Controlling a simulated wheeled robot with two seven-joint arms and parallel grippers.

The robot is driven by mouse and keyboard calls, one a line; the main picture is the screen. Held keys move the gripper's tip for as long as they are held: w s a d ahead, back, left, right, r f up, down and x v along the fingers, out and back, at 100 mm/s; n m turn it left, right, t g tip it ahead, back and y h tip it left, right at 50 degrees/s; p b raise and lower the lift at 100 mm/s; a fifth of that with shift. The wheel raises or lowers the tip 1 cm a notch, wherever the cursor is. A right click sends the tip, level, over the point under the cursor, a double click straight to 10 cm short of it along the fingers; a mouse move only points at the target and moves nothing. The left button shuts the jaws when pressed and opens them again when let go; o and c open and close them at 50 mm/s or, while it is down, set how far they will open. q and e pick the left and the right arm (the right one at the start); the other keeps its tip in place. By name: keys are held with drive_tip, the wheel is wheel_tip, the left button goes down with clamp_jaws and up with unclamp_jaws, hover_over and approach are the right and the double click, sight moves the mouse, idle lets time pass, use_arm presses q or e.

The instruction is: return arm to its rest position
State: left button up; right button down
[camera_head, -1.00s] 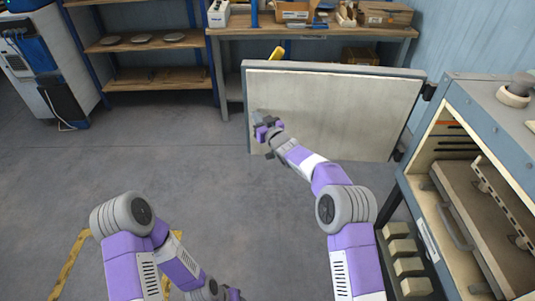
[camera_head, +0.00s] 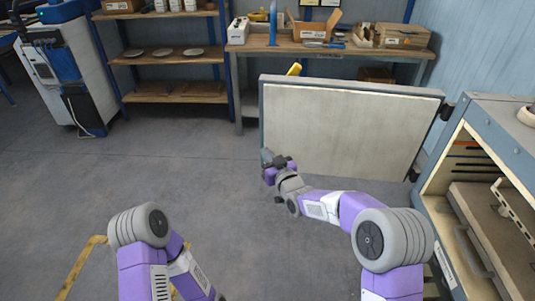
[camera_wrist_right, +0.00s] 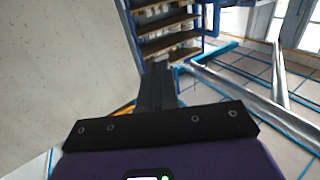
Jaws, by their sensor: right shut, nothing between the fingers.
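My right gripper (camera_head: 267,157) is shut and empty, in front of the lower left part of the open dryer door (camera_head: 350,125). The right wrist view shows its dark fingers (camera_wrist_right: 157,85) together, with the pale inner face of the door (camera_wrist_right: 60,70) filling the left side. I cannot tell whether the gripper touches the door. My right arm stretches in from the lower right. My left arm is bent at the lower left of the head view, and its gripper is out of the picture. The dryer (camera_head: 500,135) stands at the right with its chamber open.
A tray with a handle (camera_head: 475,250) sits inside the dryer. A workbench (camera_head: 330,47) with boxes stands behind the door. A shelf with plates (camera_head: 163,53) is at the back left, beside a grey cabinet (camera_head: 70,75). The floor at the left and middle is clear.

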drive_tip(key=shift+s, duration=0.15)
drive_tip(key=s+d+f+m+g+h+p, duration=0.1)
drive_tip(key=s+d+f+m+g+h, duration=0.1)
drive_tip(key=s+d+f, duration=0.35)
drive_tip(key=s+d+f+m+g+h+p, duration=0.1)
drive_tip(key=s+d+f+g+p, duration=0.1)
drive_tip(key=f, duration=0.7)
drive_tip(key=s+d+f+m+g+h+p, duration=0.1)
drive_tip(key=s+d+f+m+g+h, duration=0.2)
drive_tip(key=f, duration=0.5)
drive_tip(key=s+d+f+m+g+p, duration=0.1)
drive_tip(key=s+f+g, duration=0.1)
drive_tip(key=s, duration=0.7)
drive_tip(key=s+d+f+m+g+p, duration=0.1)
drive_tip(key=s+d+f+g, duration=0.1)
drive_tip(key=s, duration=0.8)
drive_tip(key=s+d+f+g+y+p, duration=0.1)
drive_tip(key=s+f+g, duration=0.3)
drive_tip(key=s, duration=0.5)
drive_tip(key=shift+s+d+m, duration=0.2)
drive_tip(key=shift+s+m, duration=0.05)
drive_tip(key=shift+m, duration=0.15)
